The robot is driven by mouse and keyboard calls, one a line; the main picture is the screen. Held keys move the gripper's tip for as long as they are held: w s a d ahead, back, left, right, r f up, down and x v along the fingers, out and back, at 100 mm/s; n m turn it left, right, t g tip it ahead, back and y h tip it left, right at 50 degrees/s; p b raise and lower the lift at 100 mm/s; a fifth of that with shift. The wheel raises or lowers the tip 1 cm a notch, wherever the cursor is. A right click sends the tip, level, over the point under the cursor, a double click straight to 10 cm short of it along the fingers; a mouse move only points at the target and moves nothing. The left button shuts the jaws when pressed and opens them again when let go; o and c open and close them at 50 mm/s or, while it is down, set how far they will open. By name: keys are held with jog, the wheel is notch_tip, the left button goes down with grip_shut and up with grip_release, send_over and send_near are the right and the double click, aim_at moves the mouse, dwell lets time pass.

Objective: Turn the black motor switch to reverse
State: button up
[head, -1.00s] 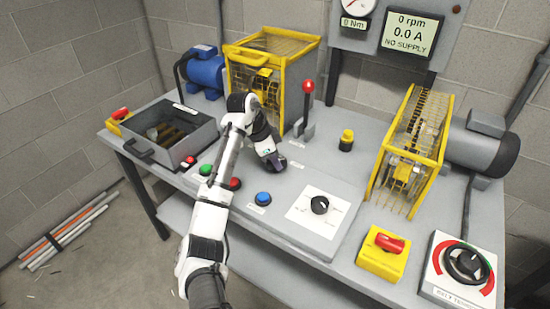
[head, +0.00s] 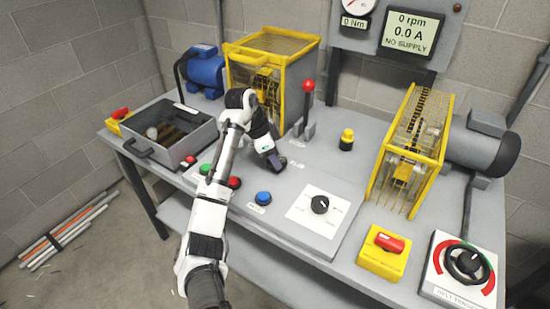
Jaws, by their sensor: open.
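The black motor switch (head: 320,204) is a round knob on a white square plate (head: 304,217) on the sloped front panel of the bench. The plate's small lettering is too fine to read. My gripper (head: 279,165) is over the bench, up and left of the switch and apart from it. It points down to the right, and its dark end is small in the picture. It is open, with nothing seen in it.
Blue (head: 263,198), red (head: 234,183) and green (head: 205,169) buttons sit left of the switch. A red-topped lever (head: 308,100) and a yellow-topped black knob (head: 346,140) stand behind. A yellow cage (head: 408,150) and yellow box with red switch (head: 383,255) are to the right.

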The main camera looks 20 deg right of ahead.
jog(key=v, duration=1.3)
jog(key=shift+b, duration=0.45)
